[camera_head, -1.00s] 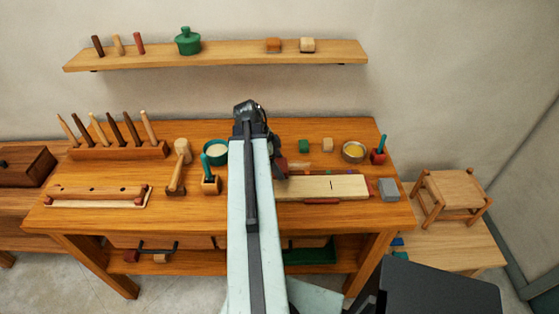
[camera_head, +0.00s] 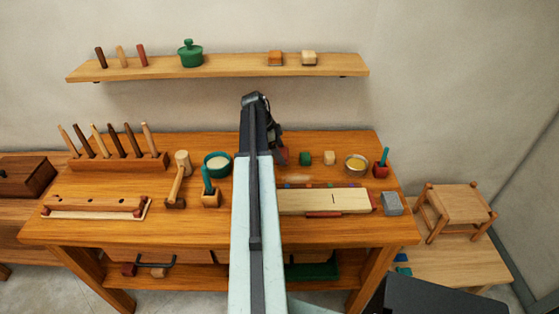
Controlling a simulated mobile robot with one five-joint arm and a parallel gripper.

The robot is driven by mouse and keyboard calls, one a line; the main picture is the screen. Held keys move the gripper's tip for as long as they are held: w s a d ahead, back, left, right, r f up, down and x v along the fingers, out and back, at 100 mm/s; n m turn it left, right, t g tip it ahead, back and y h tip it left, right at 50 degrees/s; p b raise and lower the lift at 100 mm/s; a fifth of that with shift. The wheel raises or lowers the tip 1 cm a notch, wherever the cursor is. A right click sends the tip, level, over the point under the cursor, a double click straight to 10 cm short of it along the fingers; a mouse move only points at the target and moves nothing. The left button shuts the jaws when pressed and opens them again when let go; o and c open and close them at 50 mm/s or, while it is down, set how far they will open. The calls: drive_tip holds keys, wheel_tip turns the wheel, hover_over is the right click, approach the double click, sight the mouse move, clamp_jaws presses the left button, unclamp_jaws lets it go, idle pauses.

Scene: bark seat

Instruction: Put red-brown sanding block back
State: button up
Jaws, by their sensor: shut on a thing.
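The red-brown sanding block (camera_head: 284,154) shows only as a small dark red patch at the right side of my gripper. My gripper (camera_head: 277,143) is shut on it, above the back of the workbench. My arm hides most of the jaws and part of the block. A green block (camera_head: 305,158) and a cream block (camera_head: 330,158) stand on the bench just right of my gripper.
The wall shelf (camera_head: 220,67) holds pegs, a green lidded pot (camera_head: 190,54), an orange-brown block (camera_head: 275,58) and a cream block, with bare room between pot and blocks. A bowl (camera_head: 217,164), mallet (camera_head: 179,178) and tool rack (camera_head: 120,164) stand left of my arm.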

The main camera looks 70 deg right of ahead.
drive_tip(key=shift+d+f+b, duration=0.1)
drive_tip(key=shift+f+b, duration=1.85)
drive_tip(key=shift+f, duration=0.05)
drive_tip(key=o, duration=1.3)
drive_tip(key=shift+r, duration=0.1)
drive_tip(key=p+v, duration=1.1)
drive_tip(key=v, duration=0.1)
drive_tip(key=shift+r+p, duration=0.2)
drive_tip(key=shift+p, duration=0.15)
